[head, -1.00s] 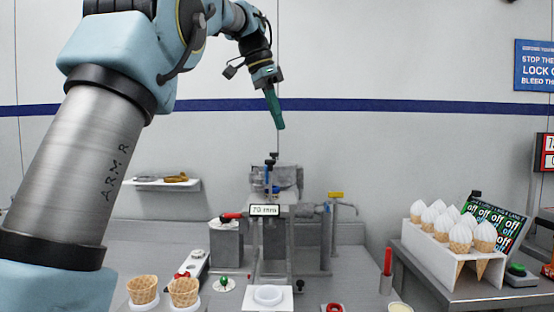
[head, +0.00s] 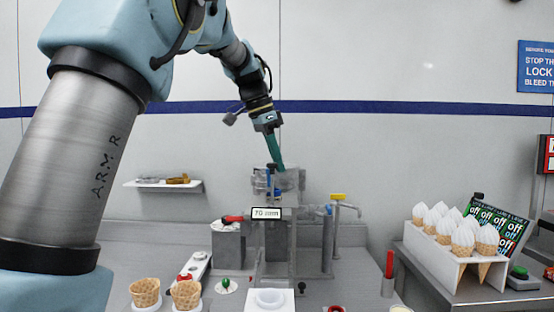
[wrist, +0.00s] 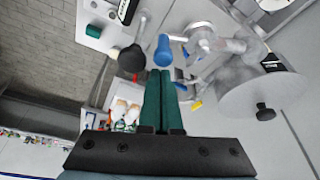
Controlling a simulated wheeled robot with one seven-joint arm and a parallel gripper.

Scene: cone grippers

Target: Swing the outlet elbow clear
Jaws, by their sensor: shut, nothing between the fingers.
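A grey metal machine (head: 289,182) with a "70 mm" sign (head: 267,213) stands on the counter in the head view. My gripper (head: 280,168), with long green fingers, points down at the top of the machine; the fingers are shut and empty. In the wrist view my gripper (wrist: 162,72) points towards a blue handle (wrist: 162,50) and a black knob (wrist: 131,60). Grey pipe fittings (wrist: 201,38) lie just to the right of the handle. I cannot tell which fitting is the outlet elbow. Whether the fingertips touch anything is unclear.
A bent pipe (head: 345,207) and yellow handle (head: 337,196) stand right of the machine. A large grey cylinder (wrist: 240,98) is at the right of the wrist view. Wafer cones (head: 145,291) stand front left; a rack (head: 432,258) of filled cones is at right.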

